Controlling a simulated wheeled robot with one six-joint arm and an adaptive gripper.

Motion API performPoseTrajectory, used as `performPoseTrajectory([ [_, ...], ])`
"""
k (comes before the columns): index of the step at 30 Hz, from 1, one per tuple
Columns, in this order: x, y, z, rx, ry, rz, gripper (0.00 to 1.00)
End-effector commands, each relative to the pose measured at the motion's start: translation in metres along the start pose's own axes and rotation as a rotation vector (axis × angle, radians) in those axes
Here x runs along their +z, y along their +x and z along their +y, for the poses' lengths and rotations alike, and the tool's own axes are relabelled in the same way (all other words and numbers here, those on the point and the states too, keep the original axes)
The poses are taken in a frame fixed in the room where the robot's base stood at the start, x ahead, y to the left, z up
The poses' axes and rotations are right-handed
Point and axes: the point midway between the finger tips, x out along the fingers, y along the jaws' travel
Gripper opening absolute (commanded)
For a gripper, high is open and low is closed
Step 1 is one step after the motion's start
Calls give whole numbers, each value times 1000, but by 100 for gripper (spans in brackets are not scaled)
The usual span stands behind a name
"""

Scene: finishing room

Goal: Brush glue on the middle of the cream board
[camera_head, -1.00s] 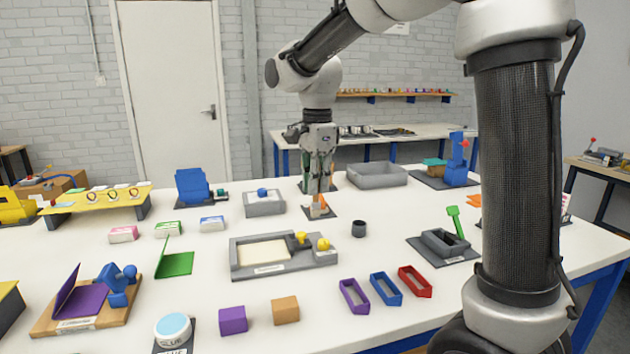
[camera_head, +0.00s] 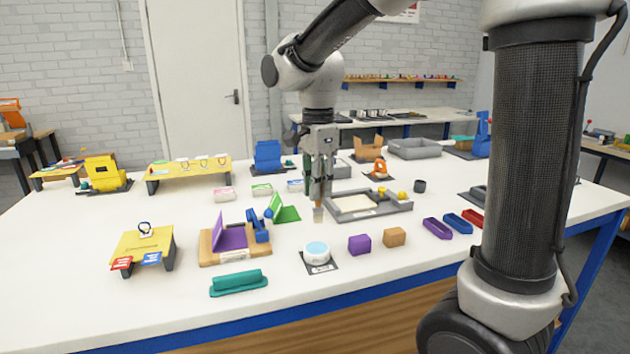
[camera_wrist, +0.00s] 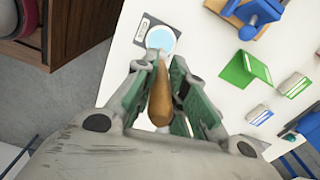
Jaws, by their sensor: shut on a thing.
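My gripper (camera_head: 319,184) is shut on a brush (camera_head: 318,212) and holds it upright, bristles down, above the table. In the wrist view, the brush's wooden handle (camera_wrist: 160,97) sits between my green-padded fingers. The white glue pot (camera_head: 310,261) with a pale blue top stands on a dark mat, in front of the brush. The glue pot also shows in the wrist view (camera_wrist: 166,35), where the brush tip overlaps its edge. The cream board (camera_head: 350,204) lies in a grey fixture (camera_head: 372,214), right of the brush; my gripper and the brush hide some of its left side.
An orange stand (camera_head: 379,173) is behind the fixture. Purple (camera_head: 359,244) and tan (camera_head: 395,237) blocks lie right of the glue pot. A green hinged piece (camera_head: 284,212) and a wooden board (camera_head: 207,247) with purple and blue parts are to the left. The front table strip is mostly clear.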

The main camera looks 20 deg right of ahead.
Motion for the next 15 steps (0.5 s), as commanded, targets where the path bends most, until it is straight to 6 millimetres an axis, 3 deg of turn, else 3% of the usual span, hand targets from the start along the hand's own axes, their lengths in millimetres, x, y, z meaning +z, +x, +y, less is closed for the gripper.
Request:
performPoseTrajectory([
  [5, 0, 9, -1, -3, 12, -1, 0],
  [15, 0, 45, 0, -2, 11, 0, 0],
])
